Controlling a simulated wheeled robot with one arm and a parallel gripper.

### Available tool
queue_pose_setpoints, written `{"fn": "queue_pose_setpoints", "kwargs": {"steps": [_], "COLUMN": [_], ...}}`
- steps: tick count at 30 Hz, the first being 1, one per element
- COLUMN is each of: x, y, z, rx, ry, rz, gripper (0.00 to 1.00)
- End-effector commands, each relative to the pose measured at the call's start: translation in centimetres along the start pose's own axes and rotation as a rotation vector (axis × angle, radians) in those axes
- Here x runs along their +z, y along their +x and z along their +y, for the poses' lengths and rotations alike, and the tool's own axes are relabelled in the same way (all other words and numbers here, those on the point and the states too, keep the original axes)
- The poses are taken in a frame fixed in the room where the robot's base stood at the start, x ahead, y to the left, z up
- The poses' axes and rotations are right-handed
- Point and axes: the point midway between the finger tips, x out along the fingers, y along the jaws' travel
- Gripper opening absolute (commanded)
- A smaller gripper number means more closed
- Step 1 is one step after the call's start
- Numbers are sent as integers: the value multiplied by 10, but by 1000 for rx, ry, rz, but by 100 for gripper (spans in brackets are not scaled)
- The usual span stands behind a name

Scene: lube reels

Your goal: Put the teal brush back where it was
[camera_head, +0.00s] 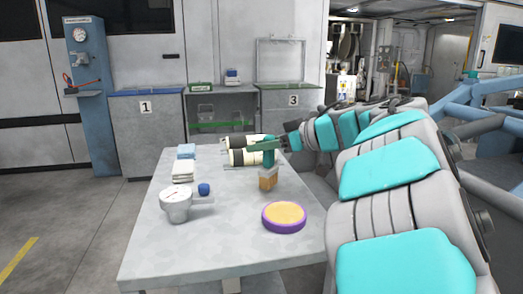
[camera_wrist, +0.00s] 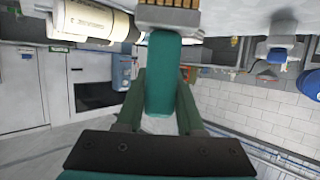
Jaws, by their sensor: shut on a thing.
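The teal brush (camera_head: 269,160) stands upright over the middle of the table, bristles down, with a grey collar and a block of tan bristles. I cannot tell whether the bristles touch the table or hang just above it. My gripper (camera_head: 264,146) reaches in from the right and is shut on the teal handle. In the wrist view, the handle of the brush (camera_wrist: 164,75) lies between the two green fingers of my gripper (camera_wrist: 162,92), and the bristles are cut off at the top edge.
The front left of the table is clear.

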Motion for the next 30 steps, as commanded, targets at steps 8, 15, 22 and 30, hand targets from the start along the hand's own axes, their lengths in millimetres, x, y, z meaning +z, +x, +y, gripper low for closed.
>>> {"fn": "queue_pose_setpoints", "kwargs": {"steps": [8, 15, 22, 30], "x": [7, 10, 10, 9], "y": [2, 4, 4, 3], "z": [0, 0, 0, 0], "rx": [0, 0, 0, 0], "ry": [-1, -1, -1, -2], "rz": [0, 0, 0, 0], "gripper": [0, 44, 67, 67]}}
